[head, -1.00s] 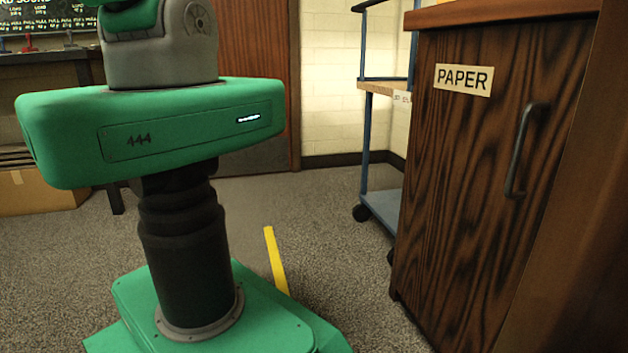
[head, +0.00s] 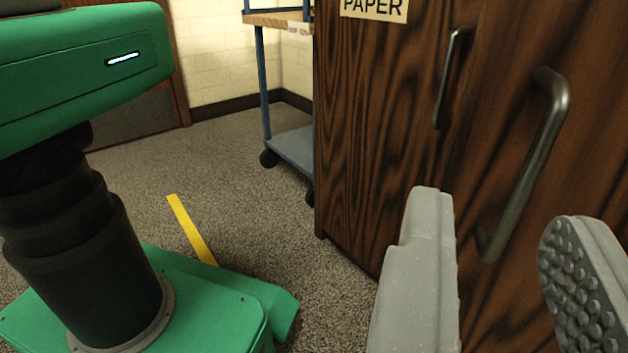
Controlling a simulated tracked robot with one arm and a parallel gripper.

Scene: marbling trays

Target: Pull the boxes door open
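A dark wood cabinet has two doors side by side. The left door (head: 385,130) carries a PAPER label (head: 374,8) and a thin vertical handle (head: 447,78). The right door (head: 590,130) has a grey metal bar handle (head: 533,160); no label shows on it, so I cannot read whether it is the boxes door. Both doors look shut. My gripper (head: 498,205) is open, one finger to the left and one to the right of the right door's handle in the picture. It appears in front of the handle; nothing shows between the fingers touching it.
A blue-framed trolley (head: 290,145) on casters stands left of the cabinet. A yellow strip (head: 190,228) lies on the grey carpet (head: 240,180). My green base and black column fill the left side. The carpet between them and the cabinet is clear.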

